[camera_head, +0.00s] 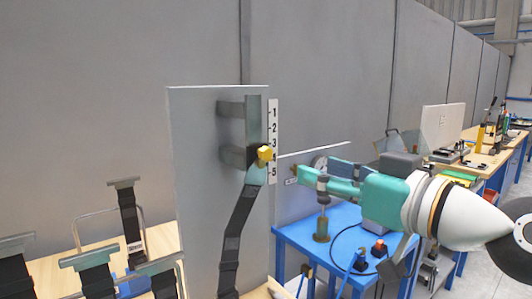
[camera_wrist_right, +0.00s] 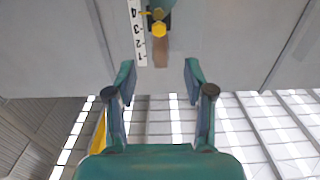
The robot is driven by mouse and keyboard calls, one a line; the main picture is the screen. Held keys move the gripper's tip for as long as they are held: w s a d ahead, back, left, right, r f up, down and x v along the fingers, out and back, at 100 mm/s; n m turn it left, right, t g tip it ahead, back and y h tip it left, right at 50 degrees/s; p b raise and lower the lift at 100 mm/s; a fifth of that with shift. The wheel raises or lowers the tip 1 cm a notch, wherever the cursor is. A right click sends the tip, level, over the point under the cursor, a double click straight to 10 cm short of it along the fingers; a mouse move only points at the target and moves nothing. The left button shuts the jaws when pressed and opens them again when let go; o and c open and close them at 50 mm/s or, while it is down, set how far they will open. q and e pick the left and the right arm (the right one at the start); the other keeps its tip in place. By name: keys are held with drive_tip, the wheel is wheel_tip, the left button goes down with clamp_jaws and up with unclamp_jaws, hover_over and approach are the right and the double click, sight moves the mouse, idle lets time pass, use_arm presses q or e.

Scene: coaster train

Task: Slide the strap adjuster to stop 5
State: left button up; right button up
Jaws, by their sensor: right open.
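A grey upright panel (camera_head: 200,190) carries a dark strap (camera_head: 235,225) and a vertical number scale (camera_head: 273,120) marked 1 at the top to 5 at the bottom. The adjuster's yellow knob (camera_head: 265,153) sits beside the scale around the 3 to 4 marks, partly covering the 4. In the right wrist view the scale is upside down, and the knob (camera_wrist_right: 159,29) lies ahead, beyond the fingertips. My right gripper (camera_head: 312,170) is open and empty, to the right of the knob and apart from it. My left gripper is not in view.
A blue table (camera_head: 330,238) stands behind and below my right arm. More straps on holders, including a strap (camera_head: 130,215), stand at the lower left. Workbenches, including a wooden bench (camera_head: 480,150), extend to the right. Open space lies between the knob and the right gripper.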

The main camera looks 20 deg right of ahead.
sight(268, 154)
drive_tip(key=p+x, duration=0.1)
drive_tip(key=x, duration=1.3)
drive_tip(key=shift+f, duration=0.1)
